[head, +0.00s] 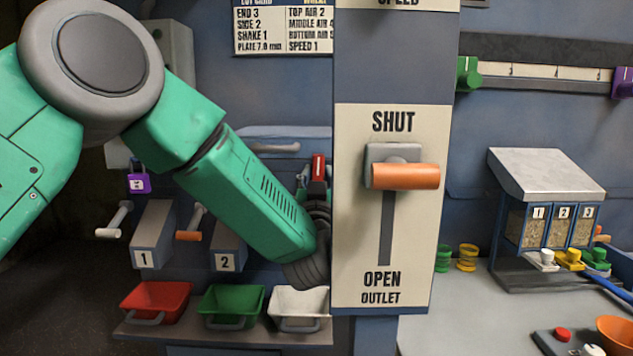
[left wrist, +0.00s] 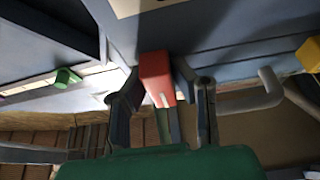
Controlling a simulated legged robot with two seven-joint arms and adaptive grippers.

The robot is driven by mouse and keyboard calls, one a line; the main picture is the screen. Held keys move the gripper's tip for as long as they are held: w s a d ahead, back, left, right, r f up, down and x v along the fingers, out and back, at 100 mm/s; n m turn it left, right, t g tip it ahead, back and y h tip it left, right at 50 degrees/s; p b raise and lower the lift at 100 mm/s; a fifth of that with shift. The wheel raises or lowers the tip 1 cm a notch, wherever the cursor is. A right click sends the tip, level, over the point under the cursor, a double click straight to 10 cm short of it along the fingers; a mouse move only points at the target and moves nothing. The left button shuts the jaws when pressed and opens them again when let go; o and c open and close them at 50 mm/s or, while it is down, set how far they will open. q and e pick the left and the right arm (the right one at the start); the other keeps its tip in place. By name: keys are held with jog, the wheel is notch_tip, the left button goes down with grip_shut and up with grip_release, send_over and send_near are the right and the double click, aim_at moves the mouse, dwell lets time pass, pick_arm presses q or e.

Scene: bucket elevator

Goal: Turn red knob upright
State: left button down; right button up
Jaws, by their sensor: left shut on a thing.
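The red knob (head: 318,167) shows in the head view as a small upright red block, just left of the tall panel. In the left wrist view the red knob (left wrist: 155,72) lies between the two fingers, with a pale line on its near end. My left gripper (head: 318,188) is shut on the red knob; in the left wrist view its fingers (left wrist: 158,80) touch or nearly touch both sides. In the head view the gripper is partly hidden by my arm and the panel edge. My right gripper is in neither view.
The tall panel with the orange outlet handle (head: 405,176) stands close right of my left gripper. Below are red (head: 155,297), green (head: 230,301) and white (head: 298,303) bins. A grey hooked handle (left wrist: 252,98) is beside the fingers in the wrist view.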

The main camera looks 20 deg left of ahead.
pick_arm(q)
jog(key=shift+d+r+n, duration=0.1)
jog(key=shift+r+n, duration=0.2)
jog(key=shift+n, duration=0.1)
jog(key=c, duration=1.5)
grip_release()
jog(key=shift+o, duration=0.7)
jog(key=shift+s+r, duration=0.1)
jog(key=shift+s, duration=0.05)
jog(key=shift+d, duration=0.1)
jog(key=shift+f, duration=0.2)
